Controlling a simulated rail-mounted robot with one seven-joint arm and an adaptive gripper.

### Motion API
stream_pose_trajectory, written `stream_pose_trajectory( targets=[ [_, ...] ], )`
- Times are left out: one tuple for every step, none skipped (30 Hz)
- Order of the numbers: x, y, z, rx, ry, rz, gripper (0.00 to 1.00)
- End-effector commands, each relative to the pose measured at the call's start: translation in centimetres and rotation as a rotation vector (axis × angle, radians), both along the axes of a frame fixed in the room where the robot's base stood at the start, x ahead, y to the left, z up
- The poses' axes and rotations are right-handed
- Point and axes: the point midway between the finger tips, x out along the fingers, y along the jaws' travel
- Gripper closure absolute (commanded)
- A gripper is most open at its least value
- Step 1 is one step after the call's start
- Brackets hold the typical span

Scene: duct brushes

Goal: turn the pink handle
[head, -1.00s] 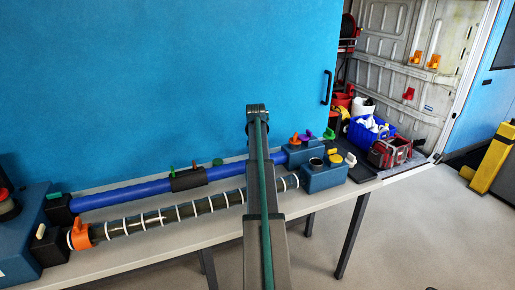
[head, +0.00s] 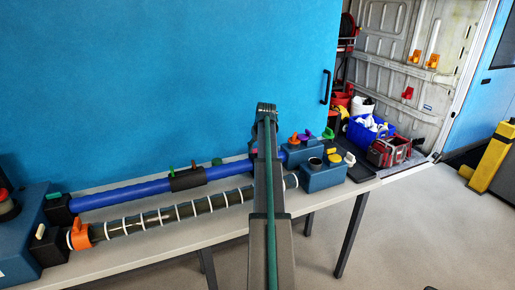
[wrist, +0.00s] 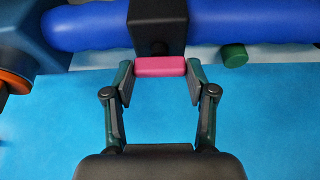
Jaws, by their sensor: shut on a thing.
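The pink handle (wrist: 160,66) shows in the wrist view as a short bar on a black block (wrist: 158,25) fitted on the blue pipe (wrist: 90,28). My gripper (wrist: 161,72) is shut on the handle, one fingertip at each end.
A green round knob (wrist: 234,55) sits right of the handle in the wrist view. A blue box with an orange knob (wrist: 15,81) is at left. In the head view, a ringed dark tube (head: 160,216) runs in front, and a blue wall (head: 160,80) stands behind the bench (head: 150,258).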

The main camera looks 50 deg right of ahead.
Motion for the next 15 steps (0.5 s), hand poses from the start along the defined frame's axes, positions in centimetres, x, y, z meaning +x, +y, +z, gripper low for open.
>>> stream_pose_trajectory(
  targets=[
    [-0.02,0.01,-0.01,0.0,0.001,0.001,0.79],
    [-0.02,0.01,-0.01,0.001,0.001,0.0,0.79],
    [-0.02,0.01,-0.01,0.001,0.001,0.0,0.79],
    [-0.02,0.01,-0.01,0.001,0.001,0.0,0.79],
    [-0.02,0.01,-0.01,0.001,0.001,0.0,0.79],
    [-0.02,0.01,-0.01,0.001,0.001,0.0,0.79],
    [-0.02,0.01,-0.01,0.001,0.001,0.0,0.79],
    [-0.02,0.01,-0.01,0.001,0.001,0.0,0.39],
    [-0.02,0.01,-0.01,0.001,0.001,-0.001,0.32],
    [-0.02,0.01,-0.01,0.001,0.001,-0.001,0.27],
    [-0.02,0.01,-0.01,0.001,0.001,-0.001,0.22],
    [-0.02,0.01,-0.01,0.0,0.001,-0.001,0.19],
    [-0.02,0.01,-0.01,0.0,0.001,-0.001,0.19],
    [-0.02,0.01,-0.01,0.0,0.001,-0.001,0.19],
    [-0.02,0.01,-0.01,0.0,0.001,-0.001,0.19]
  ],
)
